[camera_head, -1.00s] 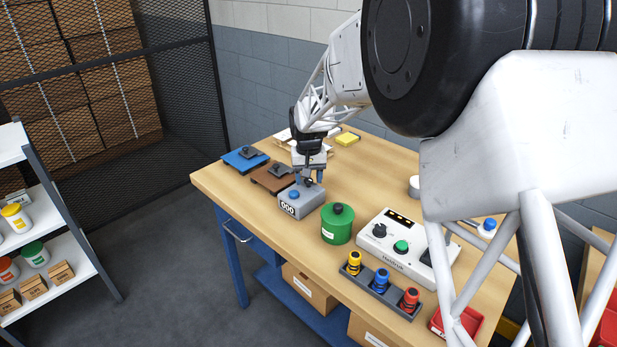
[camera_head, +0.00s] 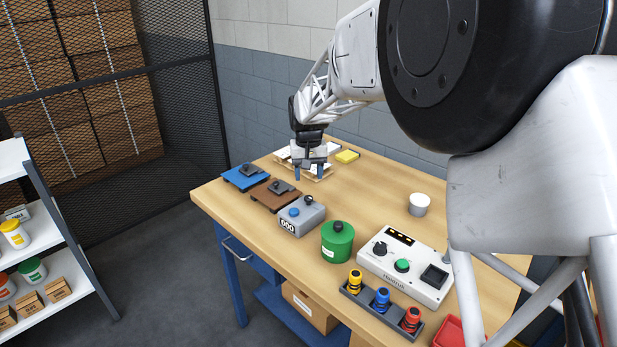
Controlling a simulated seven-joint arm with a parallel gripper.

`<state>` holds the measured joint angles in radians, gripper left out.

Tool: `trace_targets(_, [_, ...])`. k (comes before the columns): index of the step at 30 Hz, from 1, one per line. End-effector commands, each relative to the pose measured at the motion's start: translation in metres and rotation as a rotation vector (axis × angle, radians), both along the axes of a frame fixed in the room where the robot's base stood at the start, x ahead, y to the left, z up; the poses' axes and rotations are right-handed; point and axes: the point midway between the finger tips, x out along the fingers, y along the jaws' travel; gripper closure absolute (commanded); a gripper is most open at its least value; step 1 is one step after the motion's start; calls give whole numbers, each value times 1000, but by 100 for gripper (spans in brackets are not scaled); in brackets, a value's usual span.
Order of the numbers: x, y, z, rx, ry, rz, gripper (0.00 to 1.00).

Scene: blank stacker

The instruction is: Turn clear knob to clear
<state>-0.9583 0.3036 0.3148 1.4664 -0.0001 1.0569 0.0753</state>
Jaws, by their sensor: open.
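A grey counter box (camera_head: 306,226) sits near the table's left front edge. Its display (camera_head: 287,226) reads 000. A blue button (camera_head: 294,212) and a small black knob (camera_head: 308,200) are on its top. No label marking the knob as clear is readable at this size, and its angle cannot be told. My gripper (camera_head: 309,173) is above the table behind the box, pointing down. Its two blue-tipped fingers are apart with nothing between them, and it is clear of the knob.
Blue (camera_head: 245,178) and brown (camera_head: 273,196) platforms stand left of the box. A green canister (camera_head: 337,244), a white control panel (camera_head: 384,262) and a rack of yellow, blue and red items (camera_head: 353,296) stand to the right. A white cup (camera_head: 419,204) is farther back.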

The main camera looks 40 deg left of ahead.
Motion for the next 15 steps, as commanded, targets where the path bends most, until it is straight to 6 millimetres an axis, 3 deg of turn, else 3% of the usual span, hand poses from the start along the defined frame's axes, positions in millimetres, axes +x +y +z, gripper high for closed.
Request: trace_targets(15, [0, 0, 0, 1, -1, -92, 46])
